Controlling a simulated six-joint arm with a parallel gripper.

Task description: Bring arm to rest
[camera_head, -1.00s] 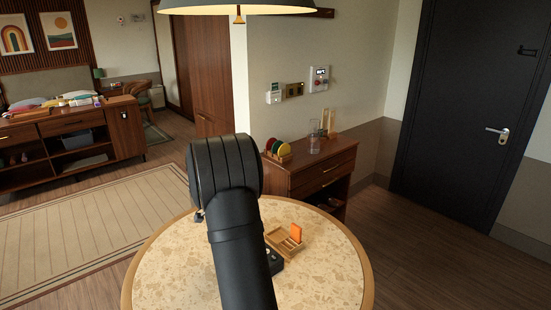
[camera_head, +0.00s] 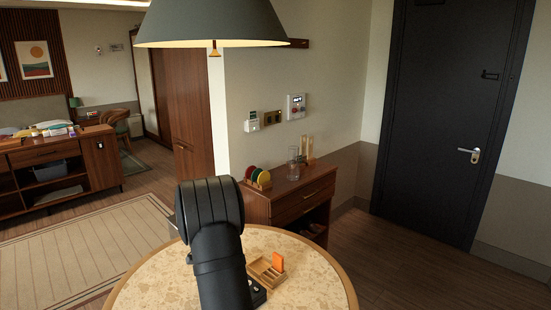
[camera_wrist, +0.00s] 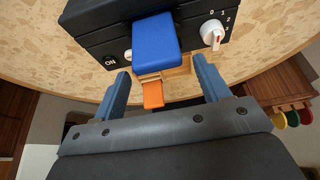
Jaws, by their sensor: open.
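My arm (camera_head: 217,240) rises over the round speckled table (camera_head: 150,285) in the head view, and it hides the gripper there. In the wrist view my gripper (camera_wrist: 164,80) is open, its two blue-grey fingers wide apart. Between and beyond the fingers is a black device (camera_wrist: 100,45) with a blue block-shaped part (camera_wrist: 154,42), a white knob (camera_wrist: 212,33) and an "ON" label. The fingers do not visibly touch it. In the head view the device is mostly hidden behind my arm.
A wooden tray (camera_head: 263,272) and an orange card-like piece (camera_head: 278,262) stand on the table. A lamp (camera_head: 212,22) hangs above. Behind is a wooden cabinet (camera_head: 290,205) with coloured discs (camera_head: 260,177) and a glass (camera_head: 292,163). The table's right part looks clear.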

